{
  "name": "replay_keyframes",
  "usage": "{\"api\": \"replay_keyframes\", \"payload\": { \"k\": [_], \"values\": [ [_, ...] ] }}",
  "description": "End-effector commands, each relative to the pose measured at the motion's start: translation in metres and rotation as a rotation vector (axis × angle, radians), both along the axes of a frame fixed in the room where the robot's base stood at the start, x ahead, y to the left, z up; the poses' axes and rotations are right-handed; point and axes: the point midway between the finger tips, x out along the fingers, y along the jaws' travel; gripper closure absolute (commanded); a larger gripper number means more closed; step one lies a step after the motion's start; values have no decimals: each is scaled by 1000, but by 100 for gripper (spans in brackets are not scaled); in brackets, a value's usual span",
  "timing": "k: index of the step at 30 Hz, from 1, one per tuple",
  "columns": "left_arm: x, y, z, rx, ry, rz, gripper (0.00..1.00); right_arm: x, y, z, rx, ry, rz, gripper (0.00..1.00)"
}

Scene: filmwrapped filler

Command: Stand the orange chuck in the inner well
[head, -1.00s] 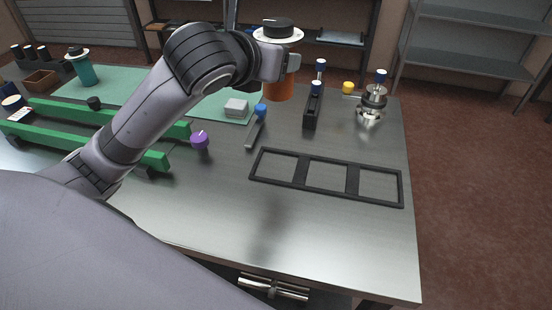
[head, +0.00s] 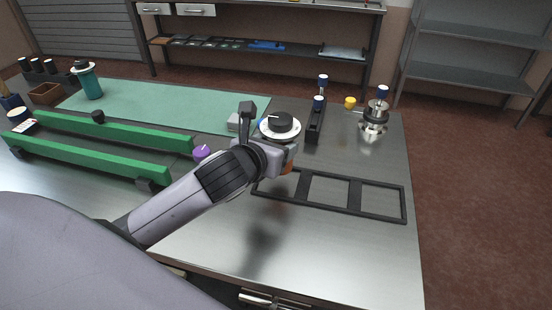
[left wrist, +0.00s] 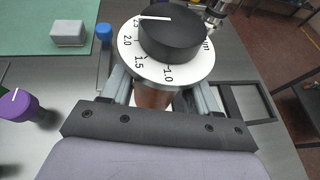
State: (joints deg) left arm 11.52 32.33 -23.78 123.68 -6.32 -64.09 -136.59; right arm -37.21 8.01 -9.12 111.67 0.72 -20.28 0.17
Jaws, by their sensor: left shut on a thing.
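The orange chuck (head: 289,167) has a white dial with a black knob on top. My left gripper (head: 280,156) is shut on its body, which also shows between the fingers in the left wrist view (left wrist: 152,97). The chuck is roughly upright, over or just beyond the left end of the black three-well frame (head: 354,195). My gripper and the chuck partly hide the left well; the middle and right wells look empty. I cannot tell the gap between the chuck's base and the frame. My right gripper is not in view.
A purple-capped knob (head: 202,152) and a pale block (head: 234,123) stand left of my gripper. A black rack with blue-topped pegs (head: 314,124) and a metal chuck (head: 374,121) stand behind the frame. Green rails (head: 110,132) lie left. The bench front is clear.

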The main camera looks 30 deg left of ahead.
Motion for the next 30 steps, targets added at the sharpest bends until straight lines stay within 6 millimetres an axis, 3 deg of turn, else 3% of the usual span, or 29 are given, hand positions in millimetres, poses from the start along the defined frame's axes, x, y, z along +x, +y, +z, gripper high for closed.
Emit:
{"api": "replay_keyframes", "payload": {
  "k": [2, 11, 24, 25, 27, 30],
  "values": [
    [1, 0, 0, 0, -10, 0, 100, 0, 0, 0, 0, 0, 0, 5],
    [0, 0, -35, -1, -7, -1, 100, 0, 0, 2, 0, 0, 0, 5],
    [1, 0, -40, 1, -9, -1, 100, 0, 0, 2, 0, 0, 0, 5],
    [0, 0, -44, 1, -1, 0, 33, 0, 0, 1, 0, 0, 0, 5],
    [0, 0, -43, 1, -1, 0, 14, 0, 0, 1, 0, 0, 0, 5],
    [0, 0, -43, 1, -1, 0, 14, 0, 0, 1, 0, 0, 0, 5]
  ]
}}
